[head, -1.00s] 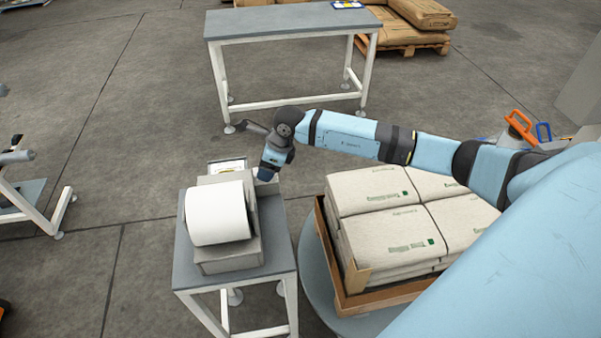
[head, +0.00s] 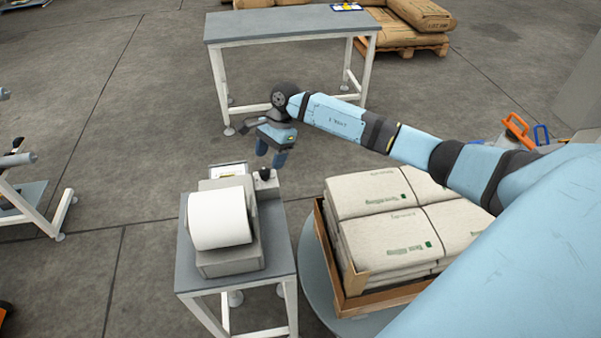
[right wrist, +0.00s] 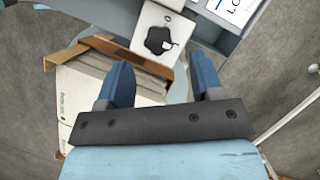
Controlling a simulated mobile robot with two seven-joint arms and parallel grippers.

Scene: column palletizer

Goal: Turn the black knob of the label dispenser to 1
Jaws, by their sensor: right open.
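The label dispenser (head: 230,258) is a grey machine with a big white roll, standing on a small table. Its black knob (head: 265,174) sits on the right side near the back. In the right wrist view the knob (right wrist: 158,40) is on a pale panel, with a small white mark on its right side. My left gripper is not in view.
A wooden crate (head: 382,297) with stacked pale bags (head: 385,238) stands right of the dispenser table (head: 187,270).

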